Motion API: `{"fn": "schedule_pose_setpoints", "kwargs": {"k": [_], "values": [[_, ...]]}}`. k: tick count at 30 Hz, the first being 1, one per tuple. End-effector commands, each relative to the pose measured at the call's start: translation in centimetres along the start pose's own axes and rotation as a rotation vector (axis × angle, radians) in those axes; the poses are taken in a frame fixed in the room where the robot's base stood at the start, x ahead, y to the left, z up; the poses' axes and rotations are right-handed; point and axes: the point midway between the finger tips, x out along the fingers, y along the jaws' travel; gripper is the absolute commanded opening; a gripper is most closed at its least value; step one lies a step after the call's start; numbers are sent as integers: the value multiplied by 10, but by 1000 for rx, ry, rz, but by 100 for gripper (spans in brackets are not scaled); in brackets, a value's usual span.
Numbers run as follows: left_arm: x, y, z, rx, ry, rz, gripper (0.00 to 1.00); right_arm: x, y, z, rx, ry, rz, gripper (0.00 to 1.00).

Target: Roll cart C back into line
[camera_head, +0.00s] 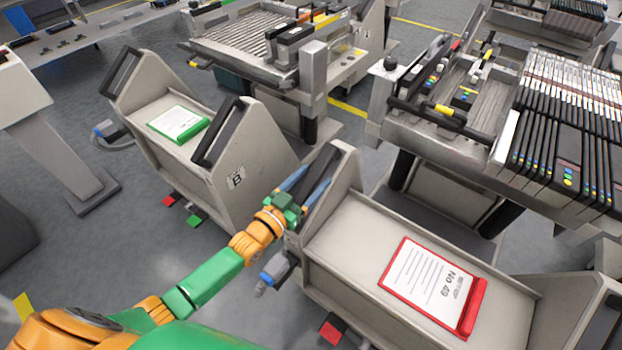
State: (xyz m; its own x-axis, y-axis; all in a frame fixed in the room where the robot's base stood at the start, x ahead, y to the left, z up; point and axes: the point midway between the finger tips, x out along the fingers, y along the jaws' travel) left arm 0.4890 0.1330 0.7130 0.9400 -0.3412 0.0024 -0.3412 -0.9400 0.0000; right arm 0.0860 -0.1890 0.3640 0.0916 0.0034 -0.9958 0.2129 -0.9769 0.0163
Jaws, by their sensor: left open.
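A grey cart with a red clipboard (430,286) on its sloped top stands at the lower right; its body (340,235) shows no readable letter, so I cannot tell from a label that it is cart C. A black handle (327,163) runs along its left side panel. My left gripper (305,185), with blue fingers, is open at this handle. The fingers seem to lie on either side of it; contact is unclear. The neighbouring cart, marked B (236,178), stands to the left with a green clipboard (180,124). My right gripper is out of view.
Behind the carts stand feeder tables, one with a rack of black and white feeders (560,125) at right. Red and green pedals (193,221) sit at cart B's base. A grey-and-blue connector (270,277) is beside the nearer cart. Open floor (130,240) lies at left.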

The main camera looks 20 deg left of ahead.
Motion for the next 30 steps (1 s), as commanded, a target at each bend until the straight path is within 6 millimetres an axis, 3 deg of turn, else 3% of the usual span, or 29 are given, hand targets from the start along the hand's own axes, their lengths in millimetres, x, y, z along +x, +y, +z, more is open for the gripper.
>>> {"fn": "schedule_pose_setpoints", "kwargs": {"k": [2, 12, 30], "values": [[-5, 0, 0, 0, -3, 0, 70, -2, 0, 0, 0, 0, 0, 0], [-66, 0, 0, 0, -1, 1, 70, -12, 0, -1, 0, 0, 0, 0], [-70, 0, 0, 0, 1, 1, 70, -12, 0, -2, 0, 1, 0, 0]]}}
